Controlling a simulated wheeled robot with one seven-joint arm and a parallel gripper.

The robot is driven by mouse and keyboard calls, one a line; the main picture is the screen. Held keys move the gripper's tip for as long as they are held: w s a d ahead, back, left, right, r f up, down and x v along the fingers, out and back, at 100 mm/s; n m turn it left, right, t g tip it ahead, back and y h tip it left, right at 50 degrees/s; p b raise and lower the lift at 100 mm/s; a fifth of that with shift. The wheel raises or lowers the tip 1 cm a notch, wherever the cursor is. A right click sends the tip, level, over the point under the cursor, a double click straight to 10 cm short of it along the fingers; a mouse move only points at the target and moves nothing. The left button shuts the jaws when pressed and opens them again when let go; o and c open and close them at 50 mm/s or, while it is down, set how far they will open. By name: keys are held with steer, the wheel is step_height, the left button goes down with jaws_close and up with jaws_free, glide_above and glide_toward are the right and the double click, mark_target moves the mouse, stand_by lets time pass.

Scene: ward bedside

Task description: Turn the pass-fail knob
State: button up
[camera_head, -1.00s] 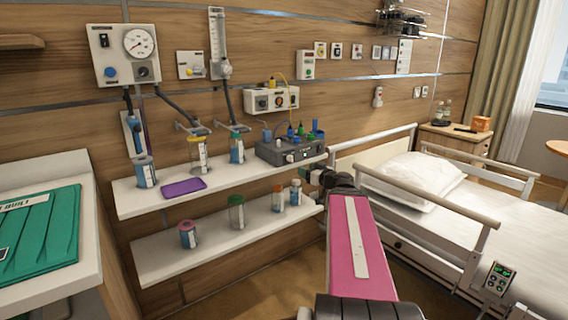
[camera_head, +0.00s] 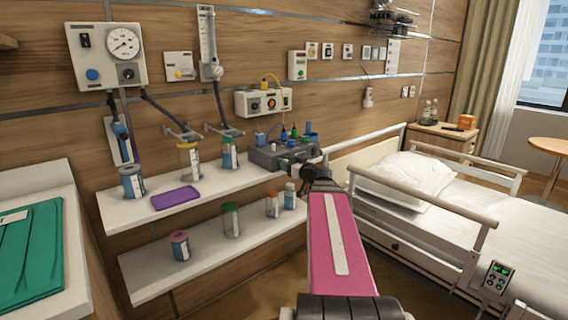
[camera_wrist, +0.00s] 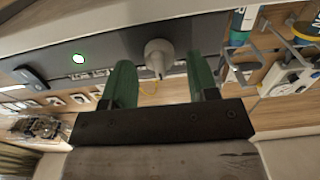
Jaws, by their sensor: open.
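A pale round knob (camera_wrist: 158,52) stands out from the front of a dark grey box in the wrist view, which looks upside down. The box (camera_head: 265,158) sits at the right end of the upper shelf in the head view. My gripper (camera_wrist: 160,70) is open, with its two green fingers to either side of the knob in the picture. The knob is not visibly gripped; I cannot tell how deep the fingertips reach. In the head view my wrist partly hides the box's right end.
The upper shelf (camera_head: 225,188) also holds jars and a purple tray (camera_head: 175,198). Bottles stand on the lower shelf (camera_head: 150,280). A bed rail (camera_head: 425,207) is close to the right of my arm. A white wall panel (camera_head: 245,103) hangs above the box.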

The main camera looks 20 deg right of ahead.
steer(key=shift+w, duration=0.15)
steer(key=c, duration=0.9)
steer(key=shift+m, duration=0.3)
steer(key=shift+d+f+m, duration=0.1)
steer(key=shift+d+m, duration=0.05)
steer(key=shift+m, duration=3.95)
steer(key=o, duration=0.9)
